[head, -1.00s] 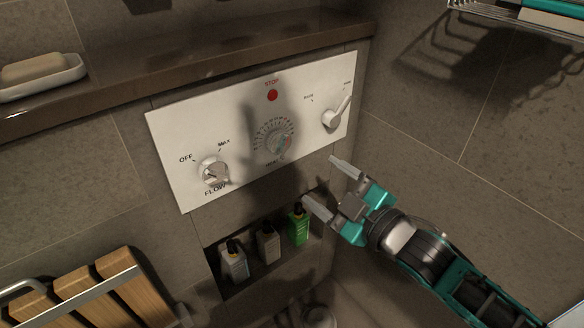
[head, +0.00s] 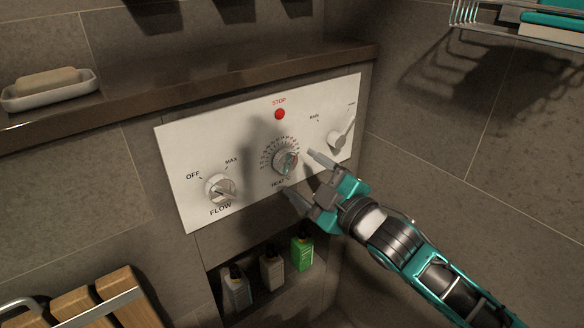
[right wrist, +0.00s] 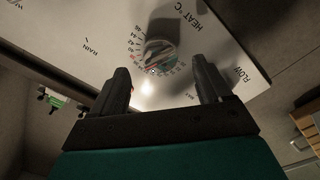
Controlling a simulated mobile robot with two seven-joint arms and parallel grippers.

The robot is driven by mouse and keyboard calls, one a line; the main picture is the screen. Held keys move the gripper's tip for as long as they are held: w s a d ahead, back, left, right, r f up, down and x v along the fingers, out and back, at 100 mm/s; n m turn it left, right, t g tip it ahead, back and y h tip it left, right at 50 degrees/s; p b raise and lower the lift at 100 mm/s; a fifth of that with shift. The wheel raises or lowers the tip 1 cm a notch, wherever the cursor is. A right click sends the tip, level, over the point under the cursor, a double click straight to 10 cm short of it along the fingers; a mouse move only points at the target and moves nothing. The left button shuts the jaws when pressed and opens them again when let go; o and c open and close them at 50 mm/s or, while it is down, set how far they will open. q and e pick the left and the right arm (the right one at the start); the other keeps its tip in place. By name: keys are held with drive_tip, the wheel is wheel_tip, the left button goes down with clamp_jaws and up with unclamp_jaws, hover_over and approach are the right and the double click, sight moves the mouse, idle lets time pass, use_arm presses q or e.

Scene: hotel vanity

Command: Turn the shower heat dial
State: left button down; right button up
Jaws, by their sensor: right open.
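The heat dial (head: 286,161) is a round silver knob ringed by a number scale, in the middle of a white control panel (head: 240,134). In the right wrist view the heat dial (right wrist: 160,56) lies ahead, beyond the fingertips. My right gripper (head: 305,177) is open and empty, just right of and below the dial, with its two fingers pointing towards it. In the right wrist view my right gripper (right wrist: 163,80) has its fingers spread to either side of the dial's lower edge, apparently not touching it. My left gripper is not in view.
The flow knob (head: 220,188) is left of the dial, a lever (head: 338,138) is right, and a red stop button (head: 280,114) is above. Bottles (head: 271,271) stand in a niche below. A ledge (head: 190,88) juts out above, with a soap dish (head: 50,96).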

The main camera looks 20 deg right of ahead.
sight(292, 167)
drive_tip(key=shift+b+x, duration=0.3)
drive_tip(key=shift+x, duration=2.15)
drive_tip(key=c, duration=1)
